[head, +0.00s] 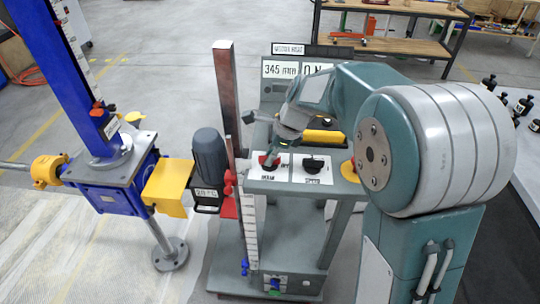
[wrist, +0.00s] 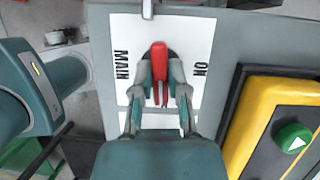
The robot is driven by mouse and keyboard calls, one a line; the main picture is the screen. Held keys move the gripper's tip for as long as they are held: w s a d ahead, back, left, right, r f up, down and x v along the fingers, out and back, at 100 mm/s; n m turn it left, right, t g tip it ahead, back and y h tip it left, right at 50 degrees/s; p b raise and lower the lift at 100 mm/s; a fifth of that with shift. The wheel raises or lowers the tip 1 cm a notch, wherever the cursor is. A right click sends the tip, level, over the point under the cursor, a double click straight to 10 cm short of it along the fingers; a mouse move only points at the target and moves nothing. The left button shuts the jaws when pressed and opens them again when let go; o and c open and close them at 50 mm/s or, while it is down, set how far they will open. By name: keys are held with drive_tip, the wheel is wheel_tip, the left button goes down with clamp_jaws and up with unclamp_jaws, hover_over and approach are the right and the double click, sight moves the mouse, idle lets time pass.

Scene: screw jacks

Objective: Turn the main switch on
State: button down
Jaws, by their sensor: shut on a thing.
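The main switch has a red handle (wrist: 159,62) on a dark round base, on a white plate (wrist: 128,30) lettered MAIN on one side and ON on the other. In the wrist view the handle runs up and down the picture, between the two words. My gripper (wrist: 162,88) is shut on the handle, one finger on each side. In the head view my gripper (head: 271,155) reaches down to the red switch (head: 267,162) on the grey panel top, and the fingers hide part of it.
A black knob (head: 314,165) on its own white plate sits right of the switch. A yellow-topped box (wrist: 282,92) with a green button (wrist: 293,137) is close by. A display (head: 300,69) reading 345 stands behind. A red-brown post (head: 232,95) and grey motor (head: 209,154) stand to the left.

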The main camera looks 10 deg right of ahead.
drive_tip(key=n, duration=0.2)
drive_tip(key=n+g, duration=0.1)
drive_tip(key=n, duration=0.1)
drive_tip(key=shift+w+g, duration=0.1)
drive_tip(key=shift+g, duration=0.2)
drive_tip(key=n, duration=0.2)
drive_tip(key=n+g+h, duration=0.1)
drive_tip(key=n, duration=0.1)
drive_tip(key=shift+w+n+g, duration=0.1)
drive_tip(key=shift+n+g, duration=0.2)
drive_tip(key=shift+n, duration=0.1)
drive_tip(key=n+g+h, duration=0.1)
drive_tip(key=n, duration=0.3)
drive_tip(key=shift+n+g+h, duration=0.3)
drive_tip(key=shift+n+h, duration=0.4)
drive_tip(key=shift+n, duration=1.3)
drive_tip(key=shift+a, duration=0.1)
drive_tip(key=c, duration=0.6)
unclamp_jaws()
drive_tip(key=shift+w, duration=0.1)
drive_tip(key=shift+c, duration=0.2)
